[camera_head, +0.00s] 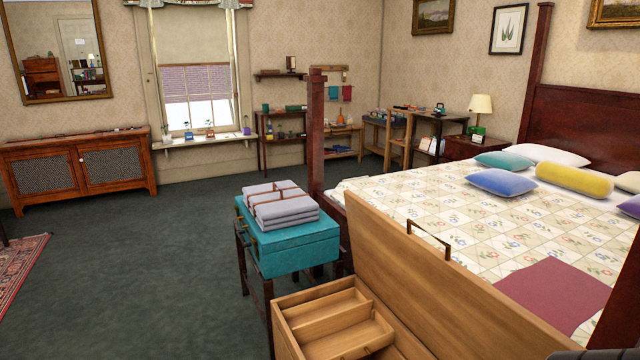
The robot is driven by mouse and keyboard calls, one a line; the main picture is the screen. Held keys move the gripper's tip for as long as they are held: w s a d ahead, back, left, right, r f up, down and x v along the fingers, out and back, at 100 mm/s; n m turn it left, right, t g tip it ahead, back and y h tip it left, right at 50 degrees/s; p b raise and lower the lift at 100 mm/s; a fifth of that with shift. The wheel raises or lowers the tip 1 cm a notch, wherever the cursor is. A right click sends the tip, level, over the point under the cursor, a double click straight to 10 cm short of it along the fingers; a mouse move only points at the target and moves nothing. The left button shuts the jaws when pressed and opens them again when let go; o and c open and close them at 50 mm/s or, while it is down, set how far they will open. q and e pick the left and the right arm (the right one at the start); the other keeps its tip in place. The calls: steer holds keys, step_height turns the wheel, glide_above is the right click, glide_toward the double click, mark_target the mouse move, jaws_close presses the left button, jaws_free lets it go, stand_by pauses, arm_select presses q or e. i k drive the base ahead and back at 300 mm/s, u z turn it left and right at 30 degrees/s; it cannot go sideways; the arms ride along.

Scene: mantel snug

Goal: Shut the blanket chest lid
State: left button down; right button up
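The blanket chest (284,327) stands at the bottom centre of the head view, at the foot of the bed. Its wooden lid (440,296) is up, leaning back toward the bed, with a dark handle (428,238) at its upper edge. The open chest shows a lighter wooden tray (335,308) with compartments inside, and these look empty. The lower part of the chest is cut off by the picture's edge. Neither of my grippers can be made out; only a dark shape shows at the bottom right corner.
A teal case (290,245) with folded grey blankets (281,205) on top sits on a dark stand, close left of the chest. The bed (430,205) and its post (316,130) stand behind the lid. Open carpet (140,265) lies to the left.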

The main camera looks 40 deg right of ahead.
mark_target(457, 315)
steer(key=i, duration=2.15)
steer(key=z, duration=4.15)
steer(key=i, duration=0.5)
